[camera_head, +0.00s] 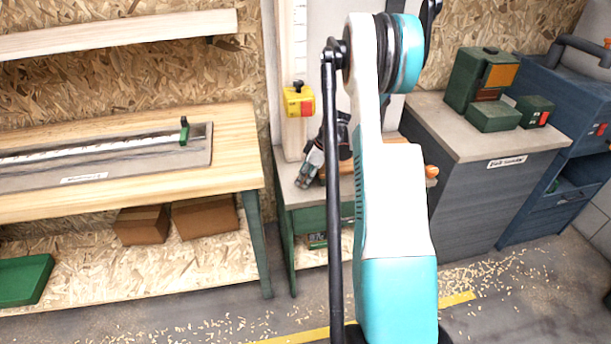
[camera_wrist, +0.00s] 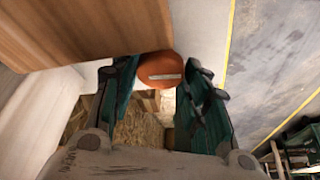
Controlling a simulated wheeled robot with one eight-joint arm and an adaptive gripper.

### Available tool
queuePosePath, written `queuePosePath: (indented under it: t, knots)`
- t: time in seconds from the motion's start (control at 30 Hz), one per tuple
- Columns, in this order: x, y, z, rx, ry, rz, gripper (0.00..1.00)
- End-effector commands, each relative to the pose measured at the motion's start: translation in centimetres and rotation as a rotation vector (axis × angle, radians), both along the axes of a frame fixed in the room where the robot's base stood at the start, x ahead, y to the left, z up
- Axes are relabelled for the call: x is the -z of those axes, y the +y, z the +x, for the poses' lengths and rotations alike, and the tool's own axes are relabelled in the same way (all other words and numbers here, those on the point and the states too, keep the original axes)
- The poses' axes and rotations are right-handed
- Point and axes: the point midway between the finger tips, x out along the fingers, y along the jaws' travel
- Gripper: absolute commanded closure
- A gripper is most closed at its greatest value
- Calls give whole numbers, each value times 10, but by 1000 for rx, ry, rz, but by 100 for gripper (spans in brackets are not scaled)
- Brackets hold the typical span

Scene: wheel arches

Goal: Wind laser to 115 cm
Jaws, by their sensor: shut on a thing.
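A yellow laser box (camera_head: 299,101) with a red patch sits on an upright pale post (camera_head: 294,140). A white scale (camera_head: 299,30) runs up the post above it; its numbers are too small to read. In the wrist view, my gripper (camera_wrist: 158,82) is shut on an orange rounded knob (camera_wrist: 160,67) with a pale slot on its face. The knob lies between the fingertips. In the head view my arm hides much of the area right of the post, and the grip itself is not clear there. An orange rounded end (camera_head: 431,171) shows just right of my arm.
A workbench (camera_head: 232,178) with a ruled fence and green stop (camera_head: 184,131) stands left. A grey cabinet (camera_head: 455,185) with green boxes (camera_head: 493,117) stands right, beside a blue machine (camera_head: 565,100). In the wrist view, a brown wooden surface (camera_wrist: 90,30) is close at upper left.

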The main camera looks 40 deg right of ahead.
Motion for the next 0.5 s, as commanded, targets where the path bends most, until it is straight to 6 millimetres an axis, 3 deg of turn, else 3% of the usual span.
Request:
queuePosePath:
  t: [0.27,0.3,0.37,0.5]
  knots:
    - [0,-1,0,1,-1,-2,82]
    - [0,-1,0,1,-1,-2,53]
    - [0,-1,0,1,-1,-2,40]
    - [0,-1,0,1,-1,-2,37]
